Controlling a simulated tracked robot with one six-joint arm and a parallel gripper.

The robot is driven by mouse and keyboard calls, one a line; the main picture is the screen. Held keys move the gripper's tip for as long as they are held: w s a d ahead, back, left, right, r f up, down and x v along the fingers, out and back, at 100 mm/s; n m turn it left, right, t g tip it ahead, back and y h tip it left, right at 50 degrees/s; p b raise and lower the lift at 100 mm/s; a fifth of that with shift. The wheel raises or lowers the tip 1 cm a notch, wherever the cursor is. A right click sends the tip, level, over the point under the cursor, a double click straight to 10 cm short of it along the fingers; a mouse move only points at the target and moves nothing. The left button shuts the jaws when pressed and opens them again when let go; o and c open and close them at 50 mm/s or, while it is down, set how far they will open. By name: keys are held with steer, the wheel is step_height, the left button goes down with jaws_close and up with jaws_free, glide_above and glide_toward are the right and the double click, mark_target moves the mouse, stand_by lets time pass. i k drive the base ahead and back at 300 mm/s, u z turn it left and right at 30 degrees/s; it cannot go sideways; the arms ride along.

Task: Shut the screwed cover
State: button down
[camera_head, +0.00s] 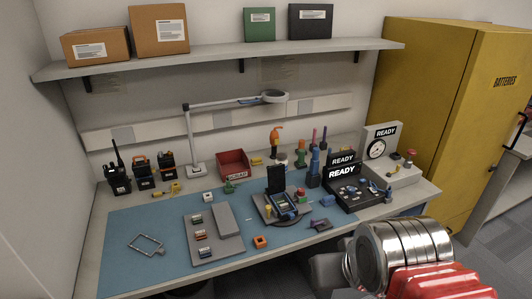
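An open device with a dark blue-edged body (281,206) lies on a round dark turntable (262,214) on the blue mat. A black flat cover (276,179) stands upright at the back of the device, like a raised lid. I cannot make out its screws or its hinge. Part of my arm, silver and red, fills the bottom right corner, in front of the bench's edge and apart from the device. My gripper's fingertips do not show.
Around the turntable stand a red scrap bin (234,166), a black test box (345,192) marked READY and an orange block (261,241). A grey tray (215,251) with small parts lies left. Radios (143,172) stand far left. A ring-lamp arm (235,102) reaches overhead.

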mark_target(276, 178)
steer(key=u, duration=0.5)
steer(key=i, duration=0.95)
steer(key=u, duration=0.6)
